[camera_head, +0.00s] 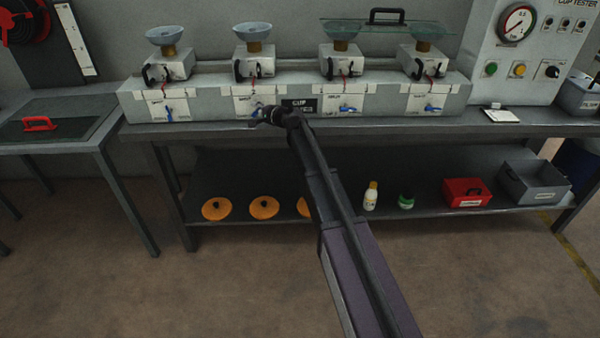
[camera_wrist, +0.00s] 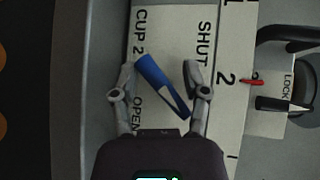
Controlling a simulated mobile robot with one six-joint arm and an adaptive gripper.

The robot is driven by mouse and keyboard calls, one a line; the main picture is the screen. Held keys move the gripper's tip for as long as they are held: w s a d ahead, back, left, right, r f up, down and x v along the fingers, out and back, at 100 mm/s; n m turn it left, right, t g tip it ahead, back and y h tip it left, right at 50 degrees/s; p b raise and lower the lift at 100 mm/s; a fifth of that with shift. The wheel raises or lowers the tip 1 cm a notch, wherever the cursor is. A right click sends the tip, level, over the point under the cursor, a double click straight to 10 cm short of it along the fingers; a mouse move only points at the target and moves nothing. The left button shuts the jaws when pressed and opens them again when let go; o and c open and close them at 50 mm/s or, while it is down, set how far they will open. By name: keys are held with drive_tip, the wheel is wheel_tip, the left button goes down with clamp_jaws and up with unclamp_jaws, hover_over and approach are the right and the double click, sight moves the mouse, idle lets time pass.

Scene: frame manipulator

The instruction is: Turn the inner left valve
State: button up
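The inner left valve has a blue handle (camera_wrist: 157,80), seen in the wrist view on a white plate (camera_wrist: 207,60) lettered CUP 2, OPEN and SHUT. The handle lies slanted between the OPEN and SHUT words. My gripper (camera_wrist: 159,72) is open, with one finger on each side of the handle. Whether a finger touches it I cannot tell. In the head view my gripper (camera_head: 262,114) is at the second station from the left and hides most of that valve.
Other blue valve handles sit at the far left (camera_head: 169,115), inner right (camera_head: 347,109) and far right (camera_head: 432,108) stations. A black lever (camera_wrist: 285,104) and red pointer (camera_wrist: 250,80) lie right of the plate in the wrist view.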

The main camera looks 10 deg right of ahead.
drive_tip(key=shift+f+m+y+b, duration=0.15)
drive_tip(key=shift+m+y+b, duration=0.25)
drive_tip(key=shift+b, duration=0.3)
drive_tip(key=p+v, duration=0.2)
drive_tip(key=v, duration=1.2)
drive_tip(key=s+d+f+n+g+h+p, duration=0.1)
drive_tip(key=s+n+g+p, duration=0.3)
drive_tip(key=s, duration=0.6)
drive_tip(key=s+d+f+n+g+h+p, duration=0.1)
drive_tip(key=s+f+n+g+h+p, duration=0.2)
drive_tip(key=s, duration=0.7)
drive_tip(key=shift+d+n+g+h+p, duration=0.25)
drive_tip(key=shift+n+g+h+p, duration=0.2)
drive_tip(key=shift+n+p, duration=0.65)
drive_tip(key=shift+s, duration=0.15)
drive_tip(key=shift+c, duration=0.3)
